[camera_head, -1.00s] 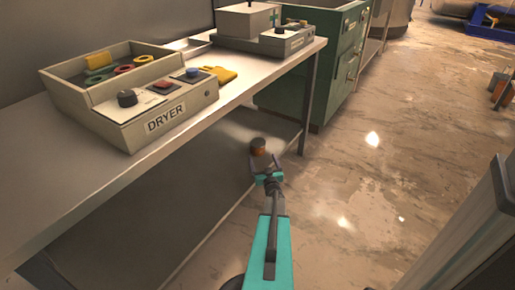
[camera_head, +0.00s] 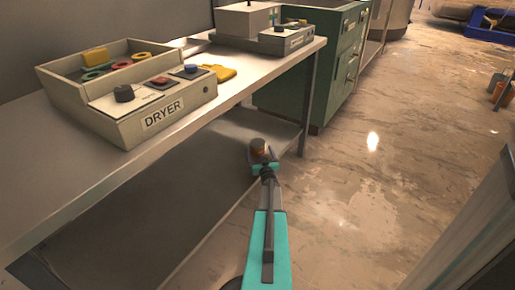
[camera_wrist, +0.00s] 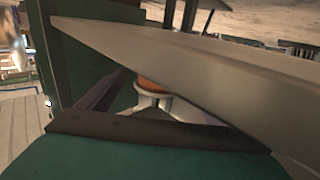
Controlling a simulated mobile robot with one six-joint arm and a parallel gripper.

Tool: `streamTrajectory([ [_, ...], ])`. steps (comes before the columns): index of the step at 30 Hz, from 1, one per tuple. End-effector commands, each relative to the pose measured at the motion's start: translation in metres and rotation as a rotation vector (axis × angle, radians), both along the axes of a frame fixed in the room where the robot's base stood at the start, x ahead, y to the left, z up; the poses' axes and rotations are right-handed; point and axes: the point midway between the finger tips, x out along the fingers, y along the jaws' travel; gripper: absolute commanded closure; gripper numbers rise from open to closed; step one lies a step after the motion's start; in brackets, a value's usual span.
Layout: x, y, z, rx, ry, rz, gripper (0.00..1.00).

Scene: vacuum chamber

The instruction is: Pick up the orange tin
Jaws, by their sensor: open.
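The orange tin (camera_head: 259,149) is small, with a dark top and an orange-brown side. It is by the far end of the low shelf under the bench. My gripper (camera_head: 262,160) is right at the tin on its near side, with the jaws open. In the wrist view an orange round part of the tin (camera_wrist: 153,85) shows just beyond pale grey pieces at the middle. The rest of it is hidden there, and I cannot tell whether the jaws touch it.
The bench top (camera_head: 60,165) overhangs the low shelf (camera_head: 170,200). The dryer box (camera_head: 150,110) and a yellow item (camera_head: 219,73) are on the bench. A bench leg (camera_head: 307,105) and green cabinet (camera_head: 325,70) stand just beyond the tin.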

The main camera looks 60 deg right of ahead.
Motion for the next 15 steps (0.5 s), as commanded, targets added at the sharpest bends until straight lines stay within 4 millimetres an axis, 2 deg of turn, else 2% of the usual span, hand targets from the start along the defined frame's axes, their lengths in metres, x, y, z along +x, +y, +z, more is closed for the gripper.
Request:
streamTrajectory([
  [5, 0.003, -0.003, -0.002, -0.001, -0.001, 0.001, 0.15],
  [15, 0.023, -0.025, -0.007, -0.001, -0.001, 0.001, 0.15],
])
